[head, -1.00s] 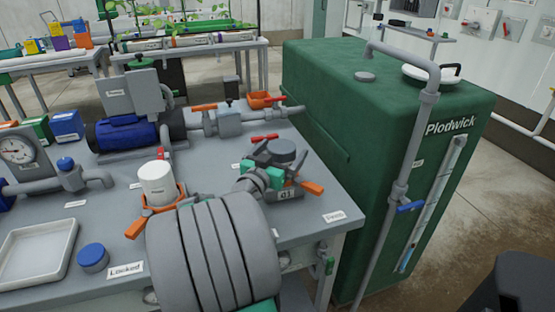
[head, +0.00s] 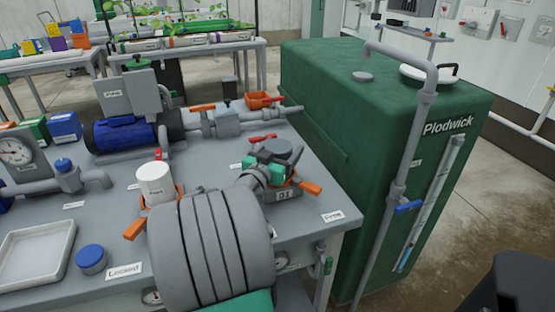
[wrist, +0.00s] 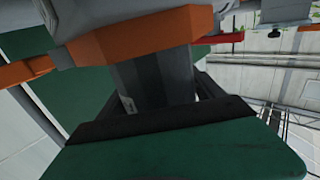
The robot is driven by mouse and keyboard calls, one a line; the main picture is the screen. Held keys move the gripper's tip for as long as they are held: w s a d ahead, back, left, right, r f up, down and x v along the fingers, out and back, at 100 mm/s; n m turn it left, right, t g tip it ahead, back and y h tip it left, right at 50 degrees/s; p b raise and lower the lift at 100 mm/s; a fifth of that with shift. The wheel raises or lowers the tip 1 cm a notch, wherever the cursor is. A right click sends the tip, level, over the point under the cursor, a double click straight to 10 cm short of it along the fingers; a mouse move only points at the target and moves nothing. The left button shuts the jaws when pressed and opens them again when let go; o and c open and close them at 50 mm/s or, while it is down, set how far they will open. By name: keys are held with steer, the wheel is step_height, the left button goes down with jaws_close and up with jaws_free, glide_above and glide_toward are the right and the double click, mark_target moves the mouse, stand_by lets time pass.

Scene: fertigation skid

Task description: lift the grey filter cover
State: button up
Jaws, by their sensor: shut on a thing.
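The grey filter cover (head: 277,148) is a dark grey round piece on the filter unit in the head view, above a tag that seems to read 01. Orange handles (head: 311,188) stick out beside it. My gripper (head: 266,168), with green-teal parts, is at the cover's near left side and shut on it. My large ribbed grey arm hides part of the unit's near side. In the wrist view a dark grey piece (wrist: 150,80) stands below an orange collar (wrist: 140,40), close beyond my gripper's dark edge. The exact contact is hidden.
A white cup-like filter (head: 156,184) with an orange collar stands left of my arm. A blue cap (head: 91,259) and a white tray (head: 36,250) lie at the bench's front left. The large green tank (head: 335,110) and its grey pipe (head: 410,140) stand close on the right.

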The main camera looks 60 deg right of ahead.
steer(key=c, duration=0.4)
steer(key=shift+o, duration=0.2)
step_height(320, 180, up, 12)
steer(key=shift+f+p, duration=0.25)
steer(key=shift+p, duration=0.85)
